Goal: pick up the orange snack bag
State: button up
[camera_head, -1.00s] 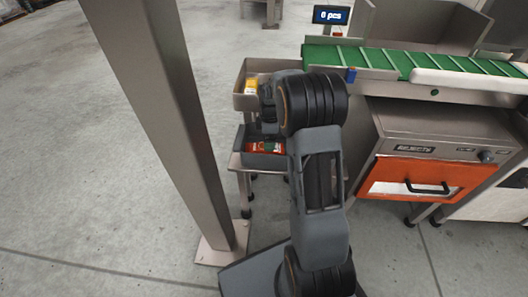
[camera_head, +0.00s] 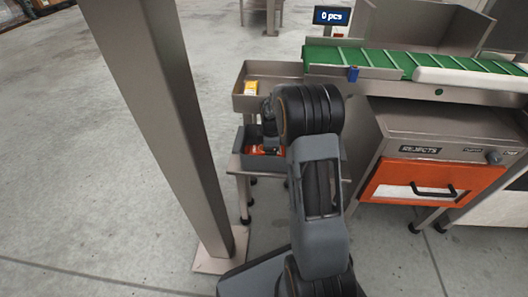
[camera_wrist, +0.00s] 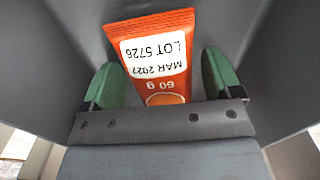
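The orange snack bag (camera_wrist: 160,80) lies in the grey bin (camera_wrist: 60,75), with a white label reading LOT 5726, MAR 2027 and "60 g" below it. In the wrist view my gripper (camera_wrist: 163,82) is open, its two green fingertips on either side of the bag with a gap at each side. The bag's lower end is hidden behind the gripper's dark crossbar. In the head view a little of the orange bag (camera_head: 256,150) shows in the bin under the tray, and my arm hides the rest and most of the gripper.
A metal tray (camera_head: 240,103) above the bin holds a yellow packet (camera_head: 250,88). A metal post (camera_head: 165,120) stands close on the left. A green conveyor (camera_head: 395,62) and an orange-fronted rejects box (camera_head: 430,178) are on the right. Open floor lies at the left.

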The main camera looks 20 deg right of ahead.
jog(key=c, duration=0.8)
